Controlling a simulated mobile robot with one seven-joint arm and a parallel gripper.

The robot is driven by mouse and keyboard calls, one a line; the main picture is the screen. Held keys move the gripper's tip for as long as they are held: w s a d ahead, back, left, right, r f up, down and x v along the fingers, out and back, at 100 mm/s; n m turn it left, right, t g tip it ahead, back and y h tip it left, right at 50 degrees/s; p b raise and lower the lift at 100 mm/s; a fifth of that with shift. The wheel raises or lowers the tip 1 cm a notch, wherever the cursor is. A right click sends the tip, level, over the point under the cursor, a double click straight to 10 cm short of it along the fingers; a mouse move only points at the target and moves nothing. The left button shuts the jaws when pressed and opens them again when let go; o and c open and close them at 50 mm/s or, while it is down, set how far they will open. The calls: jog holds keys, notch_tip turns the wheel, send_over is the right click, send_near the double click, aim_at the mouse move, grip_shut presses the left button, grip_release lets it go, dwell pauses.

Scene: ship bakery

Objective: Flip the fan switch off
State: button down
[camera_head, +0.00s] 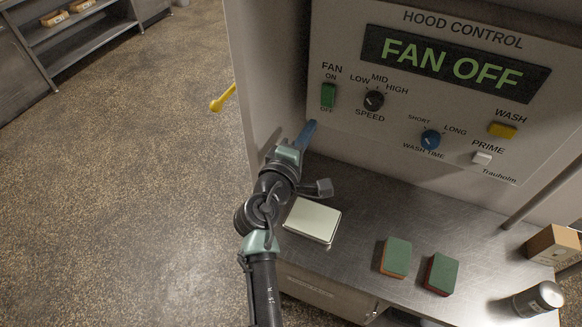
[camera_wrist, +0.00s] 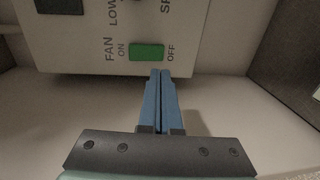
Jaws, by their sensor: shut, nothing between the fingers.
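The fan switch (camera_head: 328,96) is a green rocker on the left of the hood control panel (camera_head: 322,50), with ON above it and OFF below. The panel's display (camera_head: 452,62) reads FAN OFF. The green switch also shows in the wrist view (camera_wrist: 147,52), just beyond my fingertips. My gripper (camera_head: 310,126) is shut and empty, its blue fingers pointing up just below and left of the switch. In the wrist view the closed fingertips (camera_wrist: 160,74) are close below the switch; I cannot tell whether they touch the panel.
Below the panel a steel counter (camera_head: 350,270) holds a pale tin (camera_head: 312,220), two green-topped sponges (camera_head: 396,257), a can (camera_head: 538,299) and a cardboard box (camera_head: 553,245). Speed knob (camera_head: 374,100), wash time knob (camera_head: 430,139) and wash button (camera_head: 502,130) sit right of the switch. A yellow handle (camera_head: 222,98) juts out left.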

jog(key=s+a+f+b, duration=0.1)
jog(key=s+a+b, duration=0.1)
jog(key=s, duration=0.4)
jog(key=shift+f, duration=0.3)
jog(key=shift+s, duration=0.2)
jog(key=d+r+m+t+y+b, duration=0.2)
jog(key=r+m+t, duration=0.5)
jog(key=r, duration=1.8)
jog(key=s+d+r+m+t+y, duration=0.1)
jog(key=s+r+m+t, duration=0.1)
jog(key=s+r, duration=0.5)
jog(key=s+r+m+t+y, duration=0.2)
jog(key=s+r+m, duration=0.3)
jog(key=r, duration=0.8)
jog(key=s, duration=0.3)
jog(key=shift+d, duration=0.35)
